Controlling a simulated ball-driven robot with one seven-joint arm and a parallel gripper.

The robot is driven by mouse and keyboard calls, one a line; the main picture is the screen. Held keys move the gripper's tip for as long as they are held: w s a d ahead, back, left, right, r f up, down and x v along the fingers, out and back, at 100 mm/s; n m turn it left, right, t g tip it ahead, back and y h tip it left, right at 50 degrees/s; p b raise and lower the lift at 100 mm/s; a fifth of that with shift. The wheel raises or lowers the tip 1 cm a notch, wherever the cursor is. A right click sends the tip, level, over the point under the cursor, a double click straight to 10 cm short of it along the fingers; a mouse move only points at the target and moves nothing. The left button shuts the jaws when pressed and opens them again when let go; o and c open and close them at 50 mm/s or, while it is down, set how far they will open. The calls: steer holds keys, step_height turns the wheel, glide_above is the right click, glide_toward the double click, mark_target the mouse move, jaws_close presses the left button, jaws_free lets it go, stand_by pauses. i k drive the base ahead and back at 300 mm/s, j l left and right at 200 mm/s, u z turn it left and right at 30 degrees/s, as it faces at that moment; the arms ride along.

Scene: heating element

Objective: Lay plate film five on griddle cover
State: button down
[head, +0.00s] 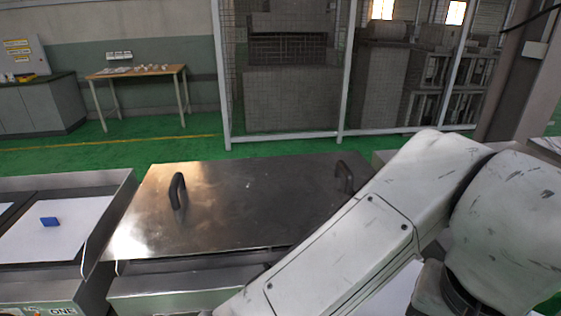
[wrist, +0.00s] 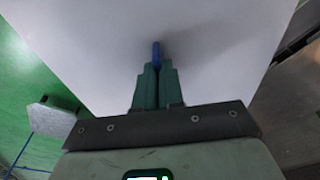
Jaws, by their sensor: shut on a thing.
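My gripper (wrist: 154,70) is shut on the blue tab (wrist: 156,50) of a white plate film (wrist: 95,45), which spreads out ahead of the fingers in the wrist view. No number on the film can be read. The griddle cover (head: 235,215) is a shiny metal lid with two dark handles (head: 178,192), in the middle of the head view. My arm crosses in front of its right part. A piece of white sheet (head: 392,290) shows below my arm at the lower right. My gripper is hidden in the head view.
Another white sheet (head: 75,225) with a blue tab (head: 49,221) lies in the steel unit left of the cover. The cover's raised handles stand up from its surface. Behind are green floor, a wooden table (head: 135,70) and a mesh fence (head: 285,80).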

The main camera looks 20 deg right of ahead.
mark_target(265, 205)
steer(key=i, duration=1.35)
